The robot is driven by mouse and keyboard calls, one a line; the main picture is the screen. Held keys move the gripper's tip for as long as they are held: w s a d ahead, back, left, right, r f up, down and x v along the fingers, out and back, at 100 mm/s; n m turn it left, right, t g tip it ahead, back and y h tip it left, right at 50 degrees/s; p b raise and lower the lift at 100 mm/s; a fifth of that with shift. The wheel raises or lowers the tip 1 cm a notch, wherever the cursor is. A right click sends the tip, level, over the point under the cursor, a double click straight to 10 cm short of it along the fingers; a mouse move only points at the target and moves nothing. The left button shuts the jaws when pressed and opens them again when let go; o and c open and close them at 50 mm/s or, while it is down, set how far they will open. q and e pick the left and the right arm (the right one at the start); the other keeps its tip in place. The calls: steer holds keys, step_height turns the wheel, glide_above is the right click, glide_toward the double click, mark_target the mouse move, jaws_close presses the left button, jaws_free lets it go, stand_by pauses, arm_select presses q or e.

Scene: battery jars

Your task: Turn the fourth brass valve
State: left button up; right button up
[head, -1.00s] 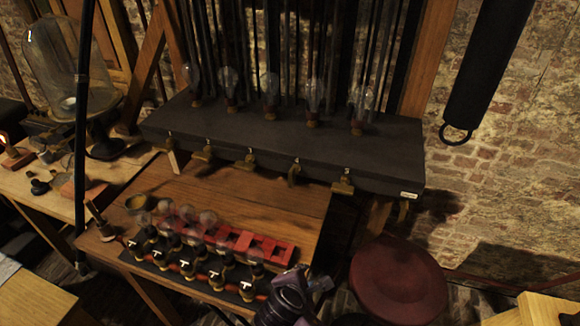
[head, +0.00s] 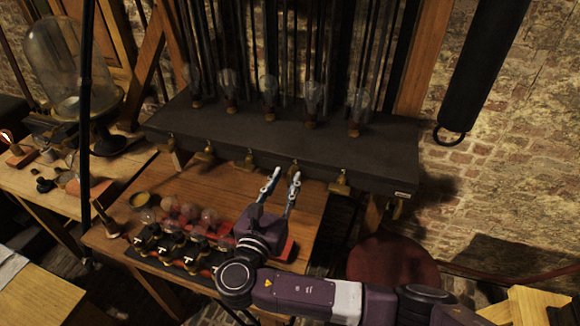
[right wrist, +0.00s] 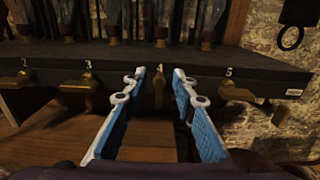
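The fourth brass valve (right wrist: 158,86) hangs on the front of the dark shelf, and in the right wrist view it stands between my fingertips. In the head view, the fourth valve (head: 293,166) is partly hidden behind the fingertips. My right gripper (head: 286,176) is open, its two fingers pointing at the shelf front; the blue finger pads also show in the right wrist view (right wrist: 160,78). I cannot tell whether they touch the valve. The third valve (right wrist: 80,83) is to the left and the fifth valve (right wrist: 237,92) to the right. My left gripper is not in view.
The dark shelf (head: 270,137) carries several glass bulbs. A wooden table (head: 215,188) below holds small bulbs on a black strip and red blocks, partly behind my right arm. A red stool (head: 390,262) stands to the right. A glass dome (head: 60,70) is at left.

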mark_target(289, 174)
steer(key=shift+p+x, duration=0.4)
steer(key=shift+x, duration=1.5)
steer(key=shift+f, duration=0.1)
jaws_close()
